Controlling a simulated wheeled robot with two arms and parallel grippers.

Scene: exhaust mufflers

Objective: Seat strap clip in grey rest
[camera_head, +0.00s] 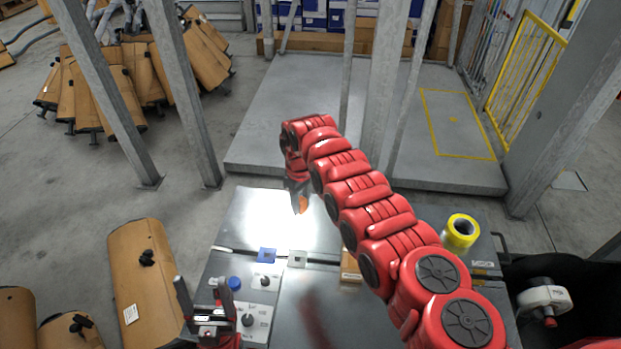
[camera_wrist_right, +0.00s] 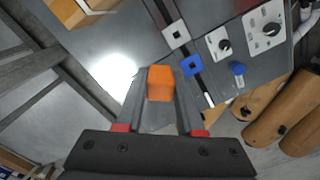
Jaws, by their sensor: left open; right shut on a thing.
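The strap clip appears to be the orange block (camera_wrist_right: 160,83), held between the fingertips of my right gripper (camera_wrist_right: 160,74) in the right wrist view. In the head view this clip (camera_head: 303,203) shows below my right gripper (camera_head: 299,192), above the bench and behind the rests. The grey rest (camera_head: 297,258) is a small pale square with a dark centre; the wrist view shows it (camera_wrist_right: 176,35) beyond the fingertips, apart from the clip. A similar blue rest (camera_head: 267,255) sits left of it. My left gripper (camera_head: 205,290) is open and empty at the lower left.
A control panel (camera_head: 258,315) with knobs and a blue button lies in front of the rests. A wooden block (camera_head: 350,268) stands right of the grey rest, partly behind my right arm. A yellow tape roll (camera_head: 460,232) is at the right. The rear bench surface is clear.

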